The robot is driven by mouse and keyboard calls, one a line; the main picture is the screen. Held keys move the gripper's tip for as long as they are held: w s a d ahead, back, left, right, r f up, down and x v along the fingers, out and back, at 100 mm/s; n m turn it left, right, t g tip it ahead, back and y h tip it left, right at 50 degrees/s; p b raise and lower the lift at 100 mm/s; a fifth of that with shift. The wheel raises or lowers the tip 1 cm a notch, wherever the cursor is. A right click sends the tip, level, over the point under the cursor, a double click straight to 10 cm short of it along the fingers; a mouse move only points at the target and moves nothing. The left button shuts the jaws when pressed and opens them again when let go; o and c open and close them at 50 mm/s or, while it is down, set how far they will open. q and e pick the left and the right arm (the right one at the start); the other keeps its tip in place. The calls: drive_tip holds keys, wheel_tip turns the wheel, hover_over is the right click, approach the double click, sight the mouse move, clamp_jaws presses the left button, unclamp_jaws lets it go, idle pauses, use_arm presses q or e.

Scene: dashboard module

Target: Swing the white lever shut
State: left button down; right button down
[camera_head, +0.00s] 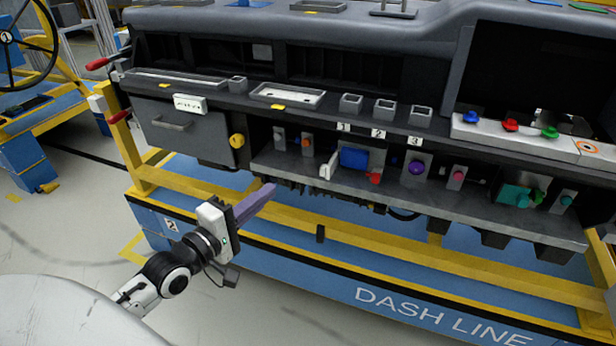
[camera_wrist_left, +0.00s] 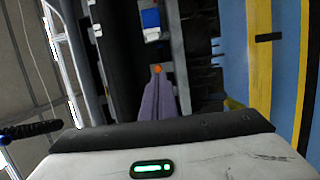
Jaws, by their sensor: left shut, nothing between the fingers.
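The white lever (camera_head: 328,166) stands up at the left side of a blue block (camera_head: 355,158) on the dashboard's lower shelf. It juts out from the panel toward the front. In the left wrist view a white piece (camera_wrist_left: 152,34), seemingly the lever, shows beside the blue block (camera_wrist_left: 150,18). My left gripper (camera_head: 270,189) has its purple fingers shut and empty. It is in front of and below the shelf, to the left of the lever and apart from it. In the wrist view the closed fingertips (camera_wrist_left: 158,82) point toward the shelf. My right gripper is not in view.
An orange knob (camera_head: 306,143) sits left of the lever, and a red knob (camera_head: 375,178) and purple knob (camera_head: 416,167) to its right. A yellow rail (camera_head: 370,241) runs below the shelf. The space before the shelf is clear right of my gripper.

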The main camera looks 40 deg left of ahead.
sight(330, 164)
use_arm(q)
drive_tip(key=shift+a+r, duration=0.1)
drive_tip(key=shift+r, duration=0.15)
drive_tip(key=shift+w, duration=0.15)
drive_tip(key=w+d, duration=0.1)
drive_tip(key=w, duration=0.2)
drive_tip(key=w+d, duration=0.1)
drive_tip(key=w, duration=0.3)
drive_tip(key=w+d, duration=0.2)
drive_tip(key=w, duration=0.1)
drive_tip(key=shift+w, duration=0.35)
drive_tip(key=shift+d, duration=0.15)
